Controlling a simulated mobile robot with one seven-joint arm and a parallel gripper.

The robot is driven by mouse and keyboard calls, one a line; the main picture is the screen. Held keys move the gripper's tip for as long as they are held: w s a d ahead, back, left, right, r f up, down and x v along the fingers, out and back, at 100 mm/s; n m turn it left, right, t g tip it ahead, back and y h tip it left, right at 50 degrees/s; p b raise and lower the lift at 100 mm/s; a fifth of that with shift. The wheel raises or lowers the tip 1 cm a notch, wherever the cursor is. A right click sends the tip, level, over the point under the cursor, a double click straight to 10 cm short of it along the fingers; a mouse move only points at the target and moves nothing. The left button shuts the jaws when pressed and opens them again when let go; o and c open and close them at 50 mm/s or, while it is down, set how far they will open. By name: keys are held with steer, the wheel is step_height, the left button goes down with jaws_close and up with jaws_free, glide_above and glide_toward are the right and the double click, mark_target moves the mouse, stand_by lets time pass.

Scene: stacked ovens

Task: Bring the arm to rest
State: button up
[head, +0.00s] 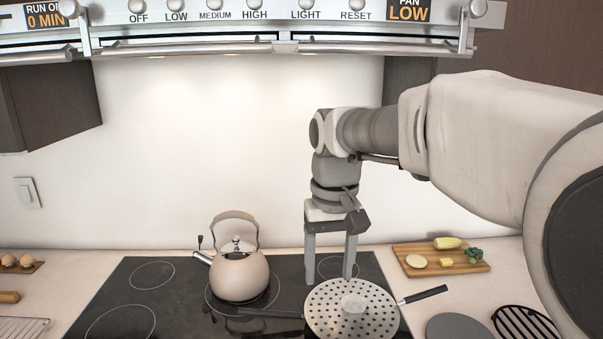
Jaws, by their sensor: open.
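My gripper (330,281) hangs pointing down over the back right part of the cooktop. Its two long fingers are apart with nothing visible between them. The arm reaches in from the right side of the view. In the picture the fingertips end just behind a round perforated lid or pan cover (325,315) at the front. I cannot tell whether they touch it.
A kettle (238,275) stands on the black cooktop (130,305) left of my gripper. A cutting board (471,267) with food lies at right. A range hood (200,40) hangs above. A dark handle (424,294) sticks out right of the perforated cover.

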steer(key=s+d+f+m+t, duration=0.1)
steer(key=s+d, duration=0.3)
steer(key=s, duration=0.4)
steer(key=s+d+f+m+t, duration=0.1)
steer(key=s+d+t, duration=0.3)
steer(key=s, duration=0.4)
steer(key=shift+s+d+f, duration=0.2)
steer(key=shift+d+f, duration=0.2)
steer(key=shift+d, duration=0.35)
